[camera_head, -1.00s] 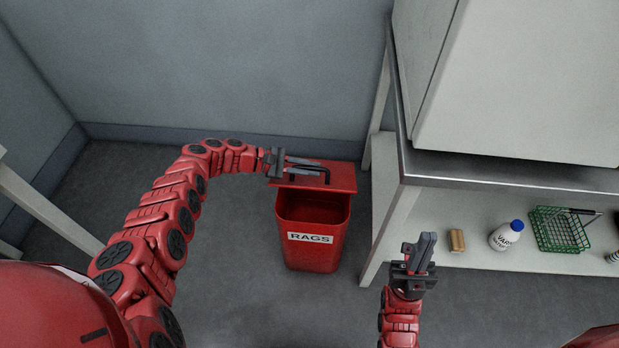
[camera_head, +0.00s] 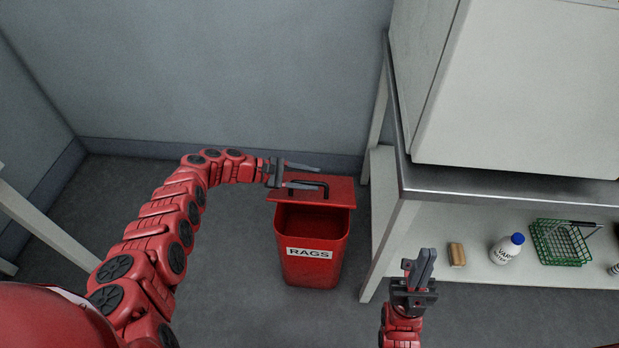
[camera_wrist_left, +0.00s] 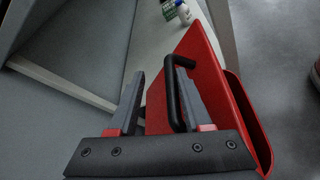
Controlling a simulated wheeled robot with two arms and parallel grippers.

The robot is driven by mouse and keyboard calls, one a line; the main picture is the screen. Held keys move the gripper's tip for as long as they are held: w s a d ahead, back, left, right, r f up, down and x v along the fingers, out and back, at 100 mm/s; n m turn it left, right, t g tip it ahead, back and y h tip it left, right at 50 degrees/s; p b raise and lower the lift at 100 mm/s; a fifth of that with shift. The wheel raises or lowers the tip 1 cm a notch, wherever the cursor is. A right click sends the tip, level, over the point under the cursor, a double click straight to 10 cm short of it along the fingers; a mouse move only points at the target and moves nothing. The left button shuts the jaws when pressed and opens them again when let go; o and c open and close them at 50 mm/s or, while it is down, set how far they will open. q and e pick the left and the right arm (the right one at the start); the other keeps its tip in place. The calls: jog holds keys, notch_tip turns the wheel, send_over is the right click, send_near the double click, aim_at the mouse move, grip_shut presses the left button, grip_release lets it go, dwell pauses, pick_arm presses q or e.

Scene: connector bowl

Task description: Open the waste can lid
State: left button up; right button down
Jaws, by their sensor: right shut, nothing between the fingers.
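The red waste can (camera_head: 310,270), labelled RAGS, stands on the floor with its mouth uncovered at the front. Its red lid (camera_head: 340,192) is raised at the back, with a black bar handle (camera_head: 326,190). The lid (camera_wrist_left: 200,50) and handle (camera_wrist_left: 172,95) also show in the left wrist view. My left gripper (camera_head: 304,176) is open at the lid. In the wrist view the handle bar lies between its fingers, close to the right finger; I cannot tell whether they touch. My right gripper (camera_head: 424,264) is shut and empty, right of the can.
A metal-topped bench (camera_head: 480,185) with a large white box (camera_head: 520,90) stands right of the can. Its lower shelf holds a tan block (camera_head: 457,254), a white bottle (camera_head: 503,251) and a green wire basket (camera_head: 560,243). Walls close in behind. Floor before the can is clear.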

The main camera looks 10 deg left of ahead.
pick_arm(q)
jog(key=p+v, duration=0.1)
jog(key=v, duration=0.7)
jog(key=shift+w+r+p, duration=0.1)
jog(key=shift+p, duration=0.25)
jog(key=v, duration=0.9)
jog(key=shift+a, duration=0.2)
